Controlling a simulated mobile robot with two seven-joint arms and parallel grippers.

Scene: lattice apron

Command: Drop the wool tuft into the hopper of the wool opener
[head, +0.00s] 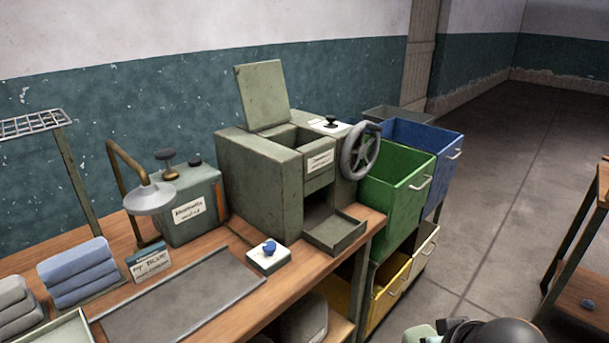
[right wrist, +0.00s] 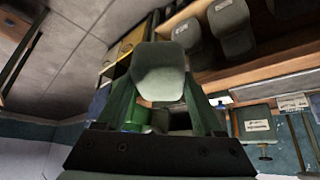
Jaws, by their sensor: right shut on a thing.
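The wool opener (head: 262,175) is a grey-green machine on the bench. Its lid (head: 263,95) stands raised, and the hopper opening (head: 298,139) on top is uncovered. My right gripper (right wrist: 158,88) is shut on a grey-green rounded piece, the wool tuft (right wrist: 160,68), which sits between both fingers in the right wrist view. In the head view part of the tuft (head: 420,334) shows at the bottom edge beside my dark wrist, low and right of the opener, apart from it. My left gripper is not in view.
A handwheel (head: 360,151) sticks out on the opener's right side. Green (head: 395,195) and blue (head: 430,150) bins stand right of the bench. A lamp (head: 149,198), folded blue cloths (head: 76,270) and a tray (head: 180,300) occupy the left. Open floor (head: 500,200) lies right.

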